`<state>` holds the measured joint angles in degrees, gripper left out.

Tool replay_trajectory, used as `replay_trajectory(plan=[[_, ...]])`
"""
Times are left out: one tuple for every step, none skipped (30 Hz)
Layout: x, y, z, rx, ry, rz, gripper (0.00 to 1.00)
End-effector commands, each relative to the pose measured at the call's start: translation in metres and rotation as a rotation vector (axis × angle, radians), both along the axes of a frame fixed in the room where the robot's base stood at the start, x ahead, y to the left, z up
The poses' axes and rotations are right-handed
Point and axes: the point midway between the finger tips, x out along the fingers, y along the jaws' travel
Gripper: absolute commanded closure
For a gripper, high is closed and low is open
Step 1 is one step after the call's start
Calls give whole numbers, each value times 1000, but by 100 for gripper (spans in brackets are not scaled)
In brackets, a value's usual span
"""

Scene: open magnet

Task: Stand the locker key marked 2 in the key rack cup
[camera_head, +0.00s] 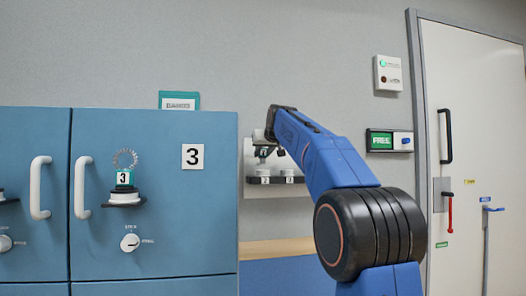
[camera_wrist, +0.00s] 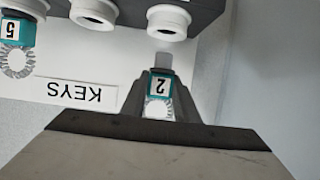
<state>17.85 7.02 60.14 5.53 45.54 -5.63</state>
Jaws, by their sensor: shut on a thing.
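In the wrist view, my gripper (camera_wrist: 162,82) is shut on the key marked 2 (camera_wrist: 158,86), which has a teal head, a white number plate and a clear coiled ring. Its grey end points at a white cup (camera_wrist: 166,33) of the key rack (camera_wrist: 205,14). A small gap shows between the key's end and the cup's rim in the picture; the depth is hard to judge.
A key marked 5 (camera_wrist: 20,32) stands in another cup, left in the wrist view, near a KEYS sign (camera_wrist: 75,94). Another white cup (camera_wrist: 93,15) lies between. Blue lockers (camera_head: 165,235), one with a key marked 3 (camera_head: 123,178), stand left of the rack.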

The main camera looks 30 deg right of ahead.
Motion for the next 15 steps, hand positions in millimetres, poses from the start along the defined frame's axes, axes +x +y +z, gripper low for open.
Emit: replay_trajectory(plan=[[0, 0, -2, 0, 1, 0, 94], [0, 0, -3, 0, 0, 0, 94], [0, 0, -5, 0, -1, 0, 94], [0, 0, -6, 0, -1, 0, 94], [0, 0, -7, 0, -1, 0, 94], [-1, 0, -9, 0, -1, 0, 94], [-1, 0, -10, 0, 0, 0, 94], [-1, 0, -11, 0, 0, 0, 94], [-1, 0, -13, 0, 0, 0, 94], [-1, 0, -14, 0, 0, 0, 94], [-1, 0, -15, 0, -1, 0, 94], [0, 0, -16, 0, -1, 0, 94], [0, 0, -18, 0, -1, 0, 94], [0, 0, -19, 0, 0, 0, 94], [0, 0, -21, 0, 0, 0, 94]])
